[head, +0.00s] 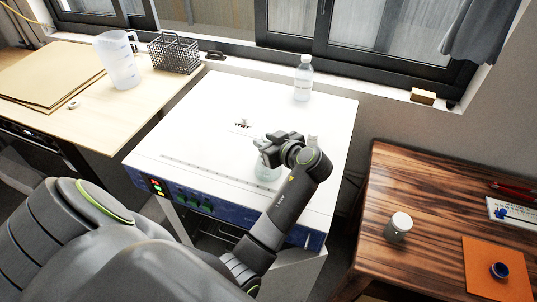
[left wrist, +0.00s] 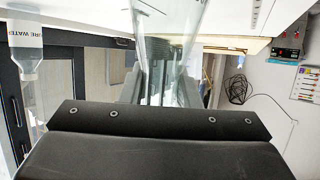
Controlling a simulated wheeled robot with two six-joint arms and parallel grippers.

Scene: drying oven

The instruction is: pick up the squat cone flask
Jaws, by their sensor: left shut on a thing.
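The squat cone flask (head: 265,172) is clear, faintly green glass. It shows below and left of my left gripper (head: 270,152) in the head view, over the white top of the drying oven (head: 215,115). The gripper is shut on the flask and hides part of it. In the left wrist view the clear glass of the flask (left wrist: 168,35) rises from the dark gripper body (left wrist: 160,125). Whether its base touches the oven top I cannot tell. My right gripper is not in view.
A water bottle (head: 303,80) stands at the oven's back right. A small clear bottle (head: 312,141) is partly hidden just behind my gripper. A measuring jug (head: 118,62) and wire basket (head: 174,54) stand on the left table. A lidded jar (head: 397,230) stands on the dark wooden table.

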